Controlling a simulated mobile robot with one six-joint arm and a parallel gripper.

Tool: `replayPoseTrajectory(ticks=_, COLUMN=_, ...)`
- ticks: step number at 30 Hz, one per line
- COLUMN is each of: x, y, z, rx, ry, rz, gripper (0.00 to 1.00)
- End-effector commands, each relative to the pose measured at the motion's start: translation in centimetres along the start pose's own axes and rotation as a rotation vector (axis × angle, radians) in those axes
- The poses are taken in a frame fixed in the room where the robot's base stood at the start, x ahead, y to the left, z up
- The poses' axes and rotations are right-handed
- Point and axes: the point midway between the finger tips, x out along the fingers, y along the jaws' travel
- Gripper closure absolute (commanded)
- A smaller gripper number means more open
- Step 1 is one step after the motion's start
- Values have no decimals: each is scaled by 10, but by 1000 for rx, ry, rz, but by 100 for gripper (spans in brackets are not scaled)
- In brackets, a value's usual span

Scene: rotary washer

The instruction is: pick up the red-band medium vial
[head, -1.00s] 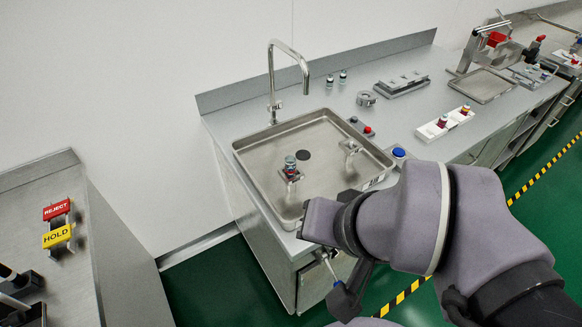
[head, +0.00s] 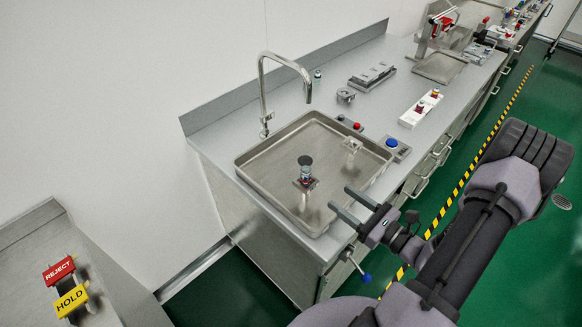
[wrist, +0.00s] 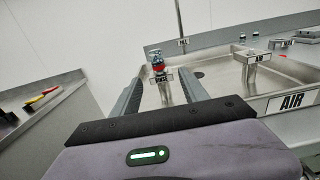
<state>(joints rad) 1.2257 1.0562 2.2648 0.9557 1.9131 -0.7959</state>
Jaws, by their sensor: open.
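In the wrist view this vial (wrist: 158,64) shows red and blue and stands above the label RINSE, between my fingers in the picture. I take it for the red-band medium vial, but its size is hard to judge. My gripper (head: 341,200) is open and empty at the sink's front right rim, apart from the vial and pointing toward it.
A faucet (head: 264,85) arches over the back of the sink. A second fixture (head: 352,145), labelled AIR in the wrist view, stands at the sink's right. A white rack (head: 420,108) with vials and a blue button (head: 391,143) are farther right. A greenish vial (head: 317,77) stands behind.

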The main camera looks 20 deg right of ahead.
Motion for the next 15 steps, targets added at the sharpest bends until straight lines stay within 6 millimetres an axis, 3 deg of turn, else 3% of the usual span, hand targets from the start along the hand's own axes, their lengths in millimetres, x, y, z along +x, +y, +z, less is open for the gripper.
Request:
replayPoseTrajectory(ticks=6, x=66, y=5, z=-2, rx=-2, ry=0, rz=14, gripper=48)
replayPoseTrajectory(ticks=9, x=90, y=5, z=-2, rx=-1, ry=0, rz=12, gripper=48)
replayPoseTrajectory(ticks=15, x=114, y=5, z=0, rx=-1, ry=0, rz=11, gripper=48)
